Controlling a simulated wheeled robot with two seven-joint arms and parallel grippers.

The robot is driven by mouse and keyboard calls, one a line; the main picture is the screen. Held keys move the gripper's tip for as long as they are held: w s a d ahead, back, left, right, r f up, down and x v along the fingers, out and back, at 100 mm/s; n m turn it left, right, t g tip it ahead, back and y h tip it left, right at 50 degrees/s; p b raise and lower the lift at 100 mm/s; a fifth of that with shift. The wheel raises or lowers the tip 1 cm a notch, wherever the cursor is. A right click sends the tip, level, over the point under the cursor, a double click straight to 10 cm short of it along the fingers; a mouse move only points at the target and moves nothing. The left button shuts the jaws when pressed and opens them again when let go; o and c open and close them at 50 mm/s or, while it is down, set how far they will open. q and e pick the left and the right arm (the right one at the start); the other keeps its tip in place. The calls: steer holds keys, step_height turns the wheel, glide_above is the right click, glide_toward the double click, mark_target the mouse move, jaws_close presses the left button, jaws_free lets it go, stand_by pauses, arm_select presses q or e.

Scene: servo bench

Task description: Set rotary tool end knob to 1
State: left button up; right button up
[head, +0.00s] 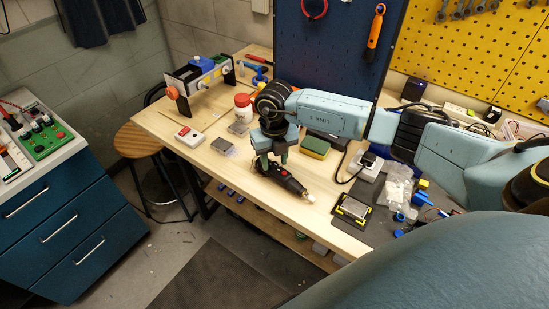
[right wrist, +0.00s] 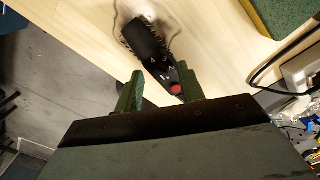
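The rotary tool (head: 287,182) lies on the wooden bench near its front edge. It has a dark body with red parts and a white tip pointing right. My right gripper (head: 268,160) is above its left end and hides part of it. In the right wrist view the tool (right wrist: 150,45) shows a black ribbed part, small white marks and a red round spot. The two green fingers of my right gripper (right wrist: 158,90) are apart, with the red-spotted part between or just below them. Contact cannot be told. The end knob's setting is not readable. My left gripper is not in view.
A green-yellow sponge (head: 315,147), a red-lidded jar (head: 243,108) and a white box with a red button (head: 189,137) stand nearby. A framed device (head: 198,78) is at the back left. A dark mat (head: 375,222) with small parts lies right.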

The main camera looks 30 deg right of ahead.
mark_target(275, 163)
steer(key=shift+r, duration=0.15)
step_height(275, 163, up, 13)
steer(key=b, duration=0.1)
stand_by(0.4)
stand_by(0.4)
